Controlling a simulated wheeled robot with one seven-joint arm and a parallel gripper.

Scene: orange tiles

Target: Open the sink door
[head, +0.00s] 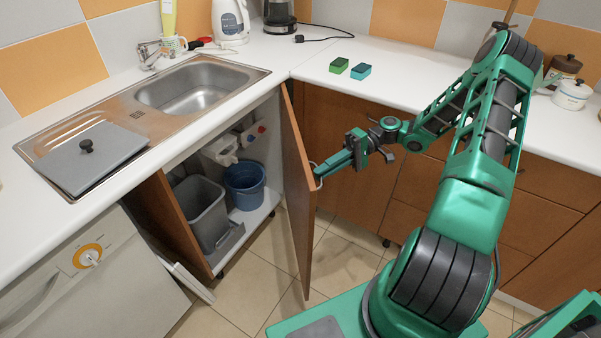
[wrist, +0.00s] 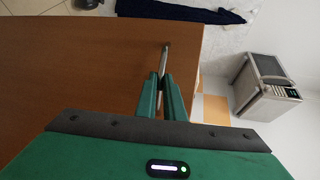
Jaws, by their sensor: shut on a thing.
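The sink door (head: 299,195) is a brown wooden panel under the sink. In the head view it stands swung wide open, edge toward me, with the cabinet interior exposed. My gripper (head: 318,174) is at the door's outer face, shut on its metal handle. In the wrist view the door (wrist: 70,80) fills the left side, and the two green fingers (wrist: 162,88) close around the thin handle (wrist: 165,58). The steel sink (head: 195,85) sits in the counter above.
Inside the cabinet are a grey bin (head: 203,210) and a blue bucket (head: 245,185). A second brown panel (head: 178,220) stands at the opening's left side. A dishwasher (head: 85,270) is at left. Brown drawers (head: 480,195) lie behind my arm. Tiled floor (head: 250,285) shows below the opening.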

